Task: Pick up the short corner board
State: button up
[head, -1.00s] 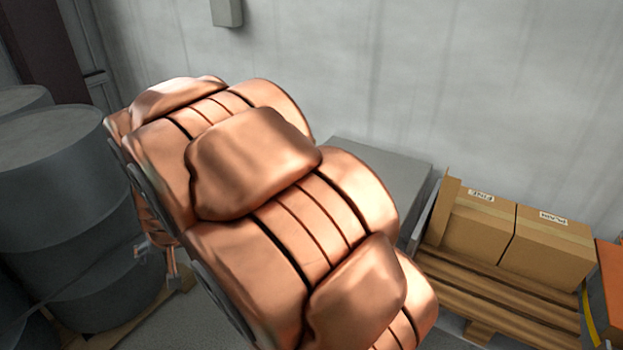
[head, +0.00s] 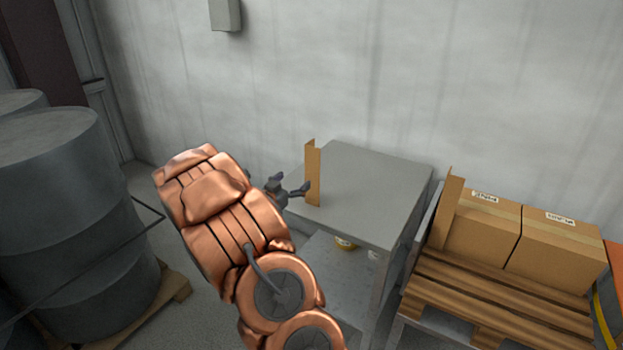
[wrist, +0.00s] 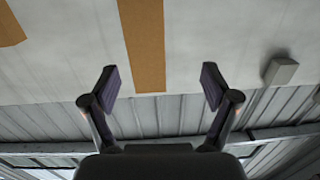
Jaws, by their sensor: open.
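A brown corner board (head: 313,176) stands upright near the left edge of the grey table. Another brown corner board (head: 446,208) stands upright at the left end of the boxes and looks somewhat longer. My gripper (head: 303,189) is open, just left of the table's board, with its fingertips close to it. In the wrist view, this board (wrist: 142,45) shows between the spread fingers (wrist: 160,80), with a gap on each side. I cannot tell whether a finger touches it. Part of another brown piece (wrist: 8,25) shows at the upper left.
Cartons (head: 485,232) sit on a wooden pallet (head: 480,292) to the right. Dark drums (head: 60,200) stand at left. The wall (head: 330,80) is behind.

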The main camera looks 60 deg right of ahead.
aim_at(312, 172)
jog(key=shift+s+d+g+h, duration=0.15)
jog(key=shift+s+d+g, duration=0.15)
jog(key=shift+d, duration=0.65)
jog(key=shift+s+d+g+h, duration=0.2)
jog(key=shift+s+d, duration=0.2)
jog(key=shift+d, duration=0.5)
jog(key=shift+s+d+f+p, duration=0.15)
jog(key=shift+d+p, duration=0.45)
jog(key=shift+d, duration=0.85)
jog(key=shift+w+d, duration=0.2)
jog(key=shift+d, duration=0.8)
jog(key=shift+c, duration=0.3)
jog(key=c, duration=1.2)
